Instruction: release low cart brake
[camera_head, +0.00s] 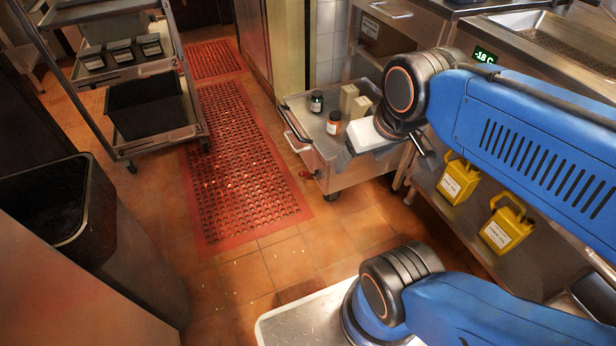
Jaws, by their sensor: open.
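The low cart (353,178) is a small metal cart on casters, standing right of the red floor mat. A small red part (310,175) shows low on its left end near a caster; it may be the brake, but it is too small to tell how it is set. My gripper (388,150) appears in front of the cart's right side, below my blue arm. It is open, seems empty, and is apart from the red part. My gripper and arm hide the cart's right end. The far casters are hidden.
Yellow jugs (458,180) sit on a shelf at right. A rack (160,132) and a black bin (45,205) stand left. The perforated mat (240,170) is clear.

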